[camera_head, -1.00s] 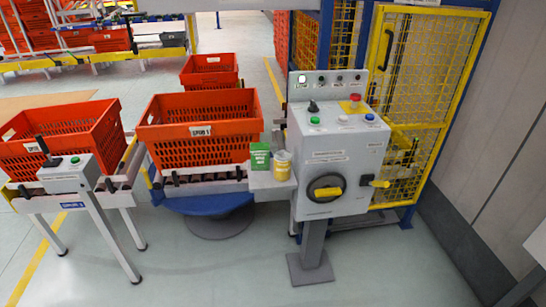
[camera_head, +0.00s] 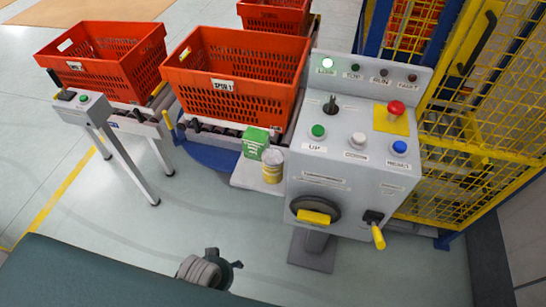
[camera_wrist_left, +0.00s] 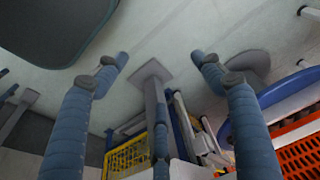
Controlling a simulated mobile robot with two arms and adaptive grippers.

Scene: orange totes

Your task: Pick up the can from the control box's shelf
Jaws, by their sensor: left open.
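The can (camera_head: 272,167), yellow with a white band, stands upright on the small shelf (camera_head: 243,178) at the left side of the grey control box (camera_head: 350,150). A green carton (camera_head: 255,143) stands just behind and left of it. My left gripper (camera_head: 222,262) is low at the bottom of the head view, in front of and below the shelf, well apart from the can. In the left wrist view its blue segmented fingers (camera_wrist_left: 165,60) are spread open with nothing between them. I cannot make out the can there. My right gripper is not in view.
Orange totes (camera_head: 237,85) sit on the roller conveyor behind the shelf. A small button post (camera_head: 88,105) stands at the left. The box's front has a round switch (camera_head: 315,210) and a yellow-handled lever (camera_head: 378,235). A yellow mesh cage (camera_head: 470,130) is at right.

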